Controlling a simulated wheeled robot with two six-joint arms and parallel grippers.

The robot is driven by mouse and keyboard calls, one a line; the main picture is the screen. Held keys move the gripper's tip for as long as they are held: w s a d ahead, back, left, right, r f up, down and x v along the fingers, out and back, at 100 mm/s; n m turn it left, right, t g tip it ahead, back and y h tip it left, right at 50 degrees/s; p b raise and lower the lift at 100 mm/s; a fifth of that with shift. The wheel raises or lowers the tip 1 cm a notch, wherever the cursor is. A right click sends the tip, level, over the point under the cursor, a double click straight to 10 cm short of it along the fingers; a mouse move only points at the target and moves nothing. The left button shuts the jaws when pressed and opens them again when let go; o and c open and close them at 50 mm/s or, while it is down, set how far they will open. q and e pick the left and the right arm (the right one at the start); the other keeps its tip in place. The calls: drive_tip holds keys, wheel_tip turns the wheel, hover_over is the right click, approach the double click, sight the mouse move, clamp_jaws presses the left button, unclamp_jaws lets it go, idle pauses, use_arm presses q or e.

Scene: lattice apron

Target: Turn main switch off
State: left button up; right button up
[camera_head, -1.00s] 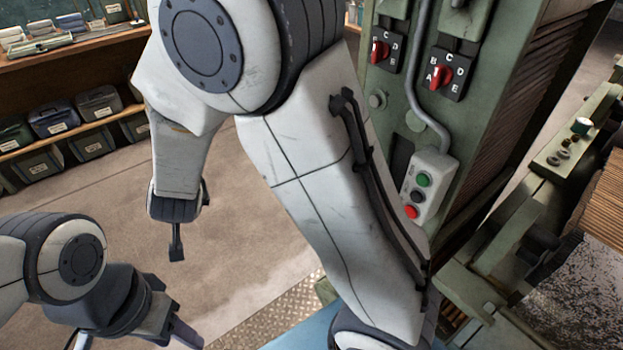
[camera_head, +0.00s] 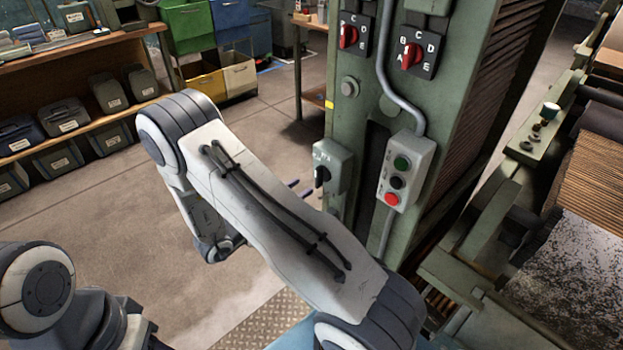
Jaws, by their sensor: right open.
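The likely main switch (camera_head: 332,168) is a light grey box with a black rotary handle, low on the left face of the green machine cabinet. Its handle looks near upright; its markings are too small to read. My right gripper (camera_head: 300,187) is mostly hidden behind my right forearm. Only two dark fingertips show, apart from each other, just left of the switch box. They look open and empty, with a small gap to the switch; the depth is unclear. My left gripper (camera_head: 132,322) is at the lower left, partly cut off, its jaws unclear.
A push-button box (camera_head: 405,172) with green, black and red buttons hangs right of the switch. Two red selector knobs (camera_head: 412,55) sit above. A grey conduit (camera_head: 398,100) runs down the cabinet. Shelves with bins (camera_head: 70,130) stand at left. The floor between is clear.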

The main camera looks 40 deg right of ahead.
sight(316, 177)
drive_tip(key=d, duration=0.5)
drive_tip(key=shift+w+d, duration=0.15)
drive_tip(key=shift+w, duration=0.05)
clamp_jaws()
